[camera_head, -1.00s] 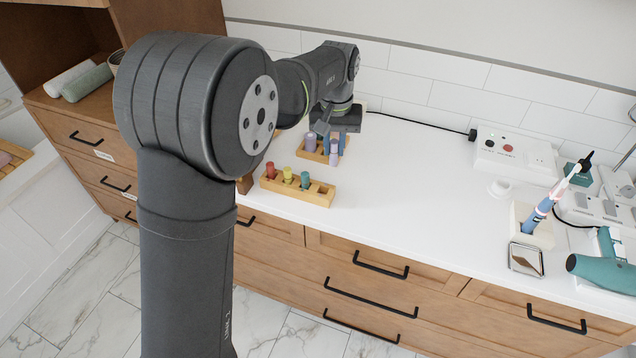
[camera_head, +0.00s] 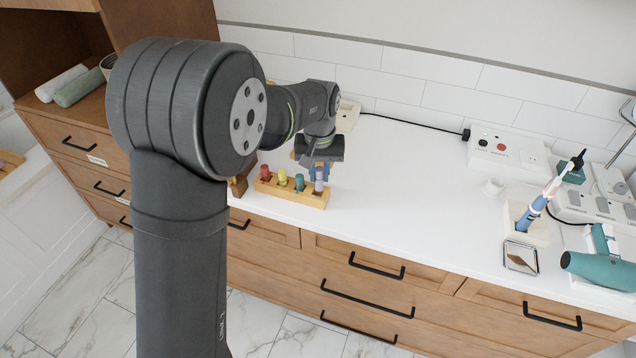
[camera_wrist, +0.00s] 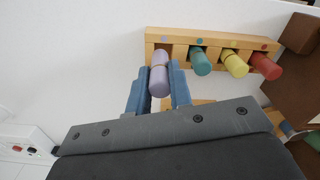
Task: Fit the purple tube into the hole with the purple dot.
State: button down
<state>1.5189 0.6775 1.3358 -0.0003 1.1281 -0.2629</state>
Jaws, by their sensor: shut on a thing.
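My gripper (camera_head: 319,167) is shut on the purple tube (camera_head: 319,183), which shows at the right end of the front wooden rack (camera_head: 287,194). In the wrist view the purple tube (camera_wrist: 159,78) stands between the two blue fingers, at the rack (camera_wrist: 213,36). The purple dot (camera_wrist: 163,39) is on the rack just beyond the tube's far end. The tube is at that dot's hole; I cannot tell how deep it sits, as the hole's mouth is hidden.
A teal tube (camera_wrist: 201,63), a yellow tube (camera_wrist: 235,65) and a red tube (camera_wrist: 266,67) stand in the same rack. A second wooden rack (camera_wrist: 201,102) is mostly hidden behind my gripper.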

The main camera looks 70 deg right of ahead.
aim_at(318, 183)
jog(key=shift+w+d+f, duration=0.1)
jog(key=shift+w+f, duration=0.1)
jog(key=shift+f, duration=1.95)
jog(key=shift+f, duration=0.15)
jog(key=c, duration=1.6)
grip_release()
notch_tip(318, 183, up, 12)
jog(key=shift+r, duration=0.15)
